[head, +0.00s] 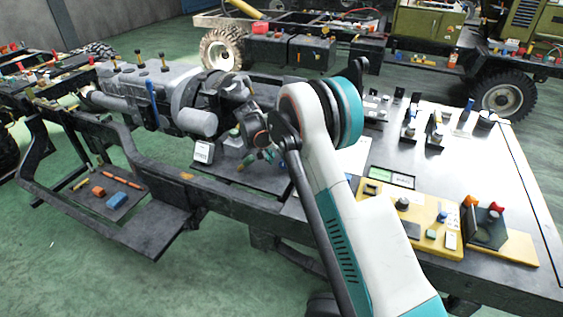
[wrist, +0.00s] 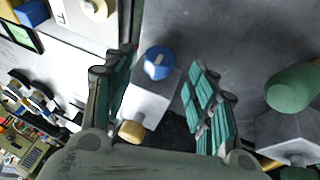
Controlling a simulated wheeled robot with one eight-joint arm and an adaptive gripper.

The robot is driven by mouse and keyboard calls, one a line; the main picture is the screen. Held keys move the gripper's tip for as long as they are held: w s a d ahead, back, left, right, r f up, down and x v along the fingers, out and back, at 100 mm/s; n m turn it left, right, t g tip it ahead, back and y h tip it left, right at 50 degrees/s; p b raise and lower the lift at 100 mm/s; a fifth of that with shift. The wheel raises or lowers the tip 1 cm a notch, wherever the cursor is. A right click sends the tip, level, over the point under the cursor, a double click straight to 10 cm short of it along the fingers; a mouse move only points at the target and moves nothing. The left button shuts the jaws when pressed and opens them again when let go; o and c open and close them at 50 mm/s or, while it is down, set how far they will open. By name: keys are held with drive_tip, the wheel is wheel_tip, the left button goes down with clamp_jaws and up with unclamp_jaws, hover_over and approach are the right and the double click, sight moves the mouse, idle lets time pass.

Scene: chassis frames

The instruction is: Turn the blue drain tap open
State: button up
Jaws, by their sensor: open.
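The blue drain tap (wrist: 158,63) shows as a round blue knob on a pale grey block (wrist: 152,98) in the wrist view. My gripper (wrist: 160,77) is open, with one teal-padded finger on each side of the tap in that picture. I see no finger touching the knob, and I cannot tell how far below the fingertips it lies. In the head view my gripper (head: 258,157) is small, over the chassis near a dark plate, and I cannot make out the tap there.
A green knob (wrist: 293,87) on a grey block stands to the right in the wrist view. A tan round knob (wrist: 131,131) lies near the left finger's base. The chassis rail (head: 150,172) and the bench top (head: 470,165) with several fittings flank my arm in the head view.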

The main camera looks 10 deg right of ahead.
drive_tip(key=v, duration=0.8)
drive_tip(key=shift+s+r, duration=0.1)
drive_tip(key=shift+r, duration=0.15)
drive_tip(key=s+d+r+n+t+y, duration=0.2)
drive_tip(key=s+d+r+n+y, duration=0.15)
drive_tip(key=s+r, duration=1.6)
drive_tip(key=s+f+n+t, duration=0.1)
drive_tip(key=s+f, duration=0.1)
drive_tip(key=s, duration=1.1)
drive_tip(key=s+d+f+n+t+y, duration=0.1)
drive_tip(key=s+f+n+t, duration=0.1)
drive_tip(key=s, duration=1.1)
drive_tip(key=shift+d, duration=0.35)
drive_tip(key=shift+y, duration=0.25)
